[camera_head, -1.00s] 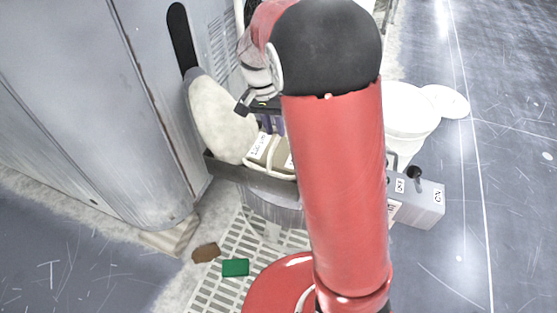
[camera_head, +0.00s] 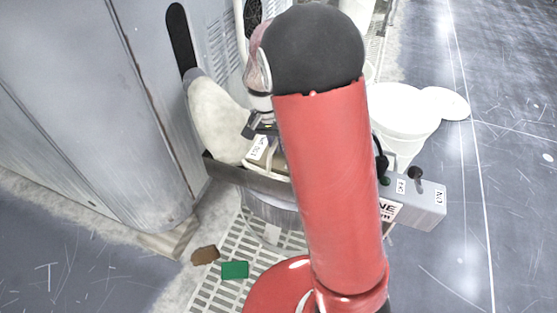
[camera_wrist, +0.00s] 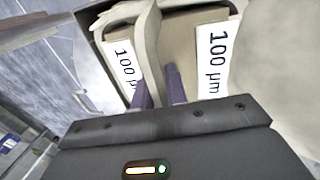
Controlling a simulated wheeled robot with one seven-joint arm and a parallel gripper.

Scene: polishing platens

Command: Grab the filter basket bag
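The likely filter basket bag is a beige block-like bag (camera_wrist: 182,40) with white labels reading "100 µm" and a pale strap handle (camera_wrist: 150,45) looped over its top. It also shows as the pale labelled item (camera_head: 276,157) in the head view, partly hidden by my arm. My gripper (camera_wrist: 159,80) is right over the bag. Its two purple fingers stand apart with the strap running down between them. A narrow gap shows between the fingers, and whether they touch the strap is unclear. In the head view my arm hides the fingers.
A dark grey tray (camera_head: 222,172) carries the bag and a large off-white rounded sack (camera_head: 218,115). A grey cabinet (camera_head: 85,95) stands at left. A white bucket (camera_head: 398,112) and grey box (camera_head: 425,205) are at right.

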